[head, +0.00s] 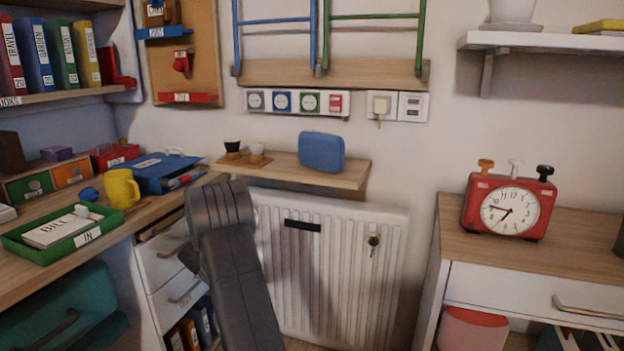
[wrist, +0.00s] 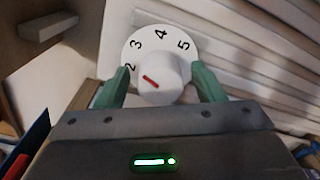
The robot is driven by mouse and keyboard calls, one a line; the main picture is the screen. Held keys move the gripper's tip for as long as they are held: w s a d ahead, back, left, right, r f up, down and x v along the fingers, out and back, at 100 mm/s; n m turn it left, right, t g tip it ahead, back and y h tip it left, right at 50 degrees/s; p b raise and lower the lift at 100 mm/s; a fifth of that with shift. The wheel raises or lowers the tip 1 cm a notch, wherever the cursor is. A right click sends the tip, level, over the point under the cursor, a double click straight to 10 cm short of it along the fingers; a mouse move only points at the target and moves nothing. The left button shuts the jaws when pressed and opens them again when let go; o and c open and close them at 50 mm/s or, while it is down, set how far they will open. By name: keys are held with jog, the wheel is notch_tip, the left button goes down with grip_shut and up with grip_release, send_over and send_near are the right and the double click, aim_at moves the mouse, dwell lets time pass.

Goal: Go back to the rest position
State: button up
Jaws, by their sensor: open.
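My gripper (wrist: 162,76) is open in the wrist view, with one green finger on each side of a white knob (wrist: 166,88). The knob sits on a round white dial (wrist: 147,51) showing the numbers 2, 3, 4 and 5. A red mark on the knob slants up and left, roughly towards the 2. I cannot tell whether either finger touches the knob. In the head view my dark arm reaches up in front of the left end of a white radiator (head: 330,262); the gripper and dial are hidden there.
A wooden shelf (head: 345,180) with a blue case (head: 321,152) and small pots is above the radiator. A desk at left holds a yellow mug (head: 121,188) and green tray (head: 25,240). A red clock (head: 508,206) stands on the right cabinet.

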dwell(0.3)
jog(key=p+v, duration=0.4)
jog(key=v, duration=1)
jog(key=b+x, duration=0.4)
jog(key=x, duration=0.9)
jog(key=shift+w+f, duration=0.15)
jog(key=shift+w, duration=0.05)
jog(key=shift+w+d, duration=0.15)
jog(key=shift+w, duration=0.15)
jog(key=m, duration=0.4)
jog(key=shift+s+m, duration=0.1)
jog(key=shift+m, duration=0.3)
jog(key=m+p, duration=0.1)
jog(key=m, duration=0.3)
jog(key=shift+p, duration=0.35)
jog(key=m+p, duration=0.1)
jog(key=m, duration=0.1)
jog(key=m+p, duration=0.4)
jog(key=shift+r, duration=0.3)
jog(key=m+p, duration=0.2)
jog(key=p, duration=0.1)
jog(key=shift+m+t, duration=0.3)
jog(key=shift+f+m+p, duration=0.15)
jog(key=shift+m+p, duration=0.35)
